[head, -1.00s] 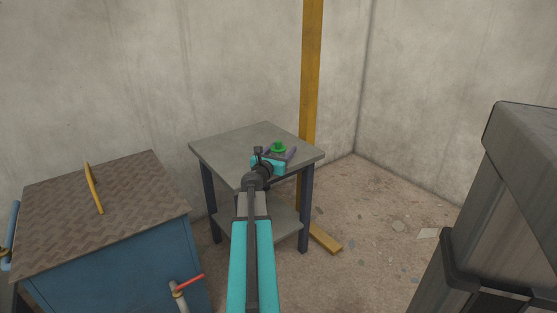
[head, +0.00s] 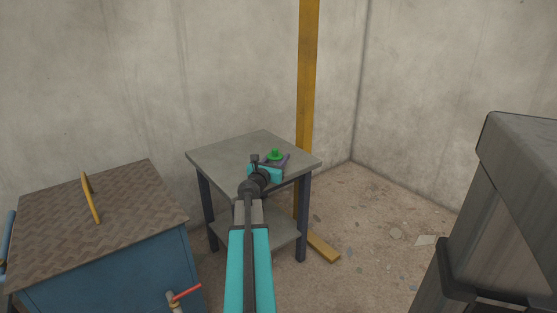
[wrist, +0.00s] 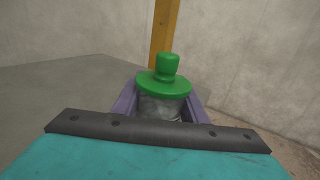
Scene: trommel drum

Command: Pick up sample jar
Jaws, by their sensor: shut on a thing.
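The sample jar (wrist: 162,107) has a green lid with a knob and a greyish body. In the wrist view it stands upright between the two purple fingers of my gripper (wrist: 157,105). The gripper is shut on it, and its front bar hides the jar's lower part. In the head view the jar's green lid (head: 275,155) shows above the gripper (head: 274,160), over the right side of the grey table (head: 225,155). I cannot tell whether the jar's base touches the tabletop.
A blue box with a brown patterned lid (head: 130,200) and yellow handle stands at left. A yellow post (head: 308,70) rises behind the table. A large grey machine (head: 500,190) stands at right. The tabletop's left part is clear. Debris lies on the floor.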

